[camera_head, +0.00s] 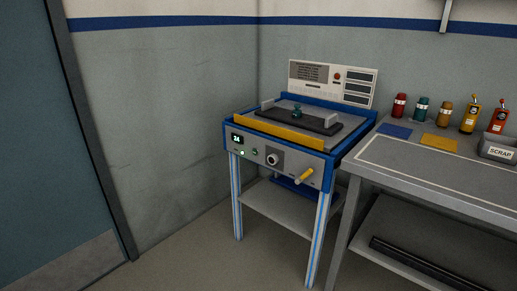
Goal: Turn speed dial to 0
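The speed dial looks to be the round knob (272,159) on a dark plate on the front panel of the blue-framed machine (243,139). Its pointer and markings are too small to read. A small display (237,138) left of the knob shows green-white digits, perhaps 24. Small buttons or lights, one lit green, sit below and right of the display. A yellow handle (304,176) sticks out at the right of the panel. Neither of my grippers is in view, and nothing touches the knob.
A grey workbench (440,184) stands right of the machine, with several coloured bottles, a blue mat (395,131), a yellow mat (439,142) and a SCRAP bin (498,151). A blue door (30,150) is at left. The floor before the machine is clear.

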